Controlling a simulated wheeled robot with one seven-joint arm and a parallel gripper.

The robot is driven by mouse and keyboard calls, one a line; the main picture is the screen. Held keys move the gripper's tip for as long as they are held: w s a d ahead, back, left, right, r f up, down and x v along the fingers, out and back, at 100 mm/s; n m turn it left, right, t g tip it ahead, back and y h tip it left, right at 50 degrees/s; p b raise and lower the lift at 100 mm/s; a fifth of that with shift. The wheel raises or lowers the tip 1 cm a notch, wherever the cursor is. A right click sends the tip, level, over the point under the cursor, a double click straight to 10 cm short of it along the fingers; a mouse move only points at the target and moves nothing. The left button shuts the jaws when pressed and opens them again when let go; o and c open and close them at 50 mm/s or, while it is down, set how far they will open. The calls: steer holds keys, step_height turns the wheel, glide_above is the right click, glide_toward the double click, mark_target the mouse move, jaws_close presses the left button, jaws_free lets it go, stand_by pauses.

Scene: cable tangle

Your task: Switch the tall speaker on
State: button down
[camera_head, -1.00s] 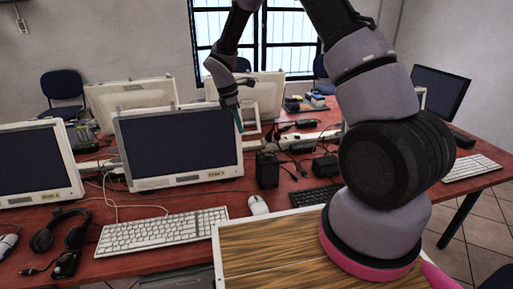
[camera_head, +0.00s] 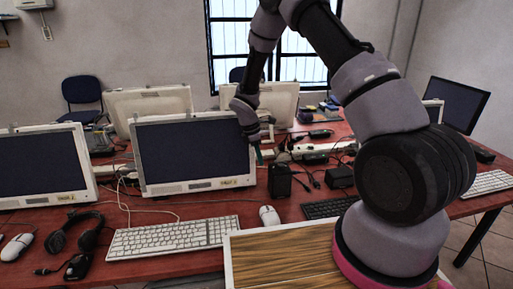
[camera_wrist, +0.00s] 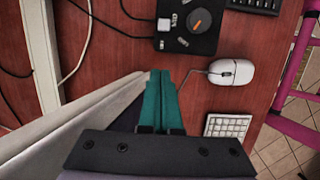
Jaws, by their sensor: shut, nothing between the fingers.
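The tall speaker (camera_head: 280,181) is a black upright box on the red desk, right of the middle monitor. In the wrist view the fingertips (camera_wrist: 161,73) point at the box's lower-left side, apart from the switch in the picture. Whether they touch the speaker I cannot tell.
A white mouse (camera_head: 269,215) lies in front of the speaker, with a black keyboard (camera_head: 328,208) to its right. A shorter black box (camera_head: 339,177) stands right of the speaker. The middle monitor (camera_head: 193,153) is close to my gripper's left. Cables lie around.

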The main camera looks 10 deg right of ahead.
steer(key=shift+w+d+r, duration=0.1)
steer(key=shift+d+r, duration=0.1)
steer(key=shift+d, duration=1.65)
steer(key=shift+d, duration=1.2)
steer(key=shift+a, duration=0.45)
steer(key=a, duration=0.3)
glide_toward(273, 163)
steer(key=a+r, duration=0.3)
steer(key=shift+a+r, duration=0.2)
steer(key=shift+r, duration=0.05)
